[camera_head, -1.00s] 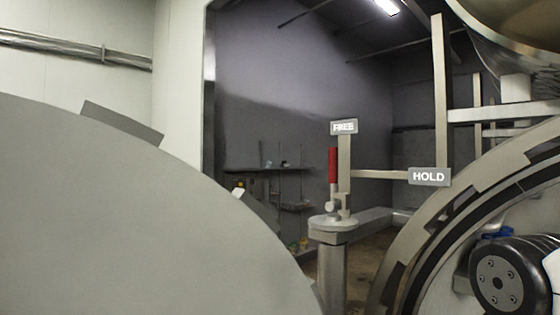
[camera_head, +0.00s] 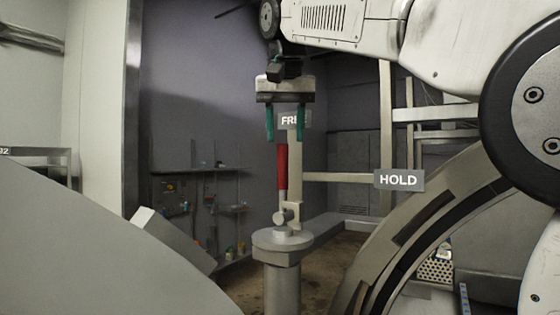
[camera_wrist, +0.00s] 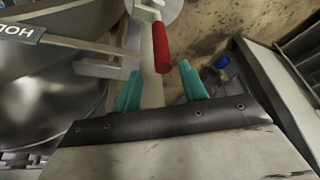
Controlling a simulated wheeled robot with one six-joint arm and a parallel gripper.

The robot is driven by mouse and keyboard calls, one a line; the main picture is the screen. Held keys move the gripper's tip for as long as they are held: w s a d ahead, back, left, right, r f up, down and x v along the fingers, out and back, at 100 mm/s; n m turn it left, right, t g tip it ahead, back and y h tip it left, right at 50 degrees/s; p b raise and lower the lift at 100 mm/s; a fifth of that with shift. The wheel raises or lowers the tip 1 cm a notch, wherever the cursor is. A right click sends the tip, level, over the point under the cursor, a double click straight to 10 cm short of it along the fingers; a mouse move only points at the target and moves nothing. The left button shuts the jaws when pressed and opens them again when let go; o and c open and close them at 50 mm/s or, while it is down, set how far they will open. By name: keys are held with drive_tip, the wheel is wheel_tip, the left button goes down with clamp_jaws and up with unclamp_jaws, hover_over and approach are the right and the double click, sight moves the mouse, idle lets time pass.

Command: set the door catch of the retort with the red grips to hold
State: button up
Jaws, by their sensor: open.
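The door catch is a lever with a red grip (camera_head: 282,167) on a round-topped post (camera_head: 282,240). The lever stands upright at the FREE sign (camera_head: 293,120), which my gripper partly covers. The HOLD sign (camera_head: 399,180) is at the right end of a horizontal bar. My gripper (camera_head: 285,138) points down just above the red grip, with its green fingers apart and nothing between them in the head view. In the wrist view, the red grip (camera_wrist: 162,48) reaches toward the gap between the green fingers (camera_wrist: 160,82). I cannot tell whether they touch.
A large grey round door (camera_head: 90,235) fills the lower left. The retort's ring-shaped rim (camera_head: 420,225) curves up at the right. Shelves (camera_head: 200,200) with small items stand behind at the left. An upright bracket stands close beside the lever.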

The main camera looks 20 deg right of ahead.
sight(283, 160)
drive_tip(key=x, duration=0.7)
drive_tip(key=shift+a+f, duration=0.1)
drive_tip(key=shift+a, duration=0.2)
drive_tip(key=shift+d, duration=0.1)
clamp_jaws()
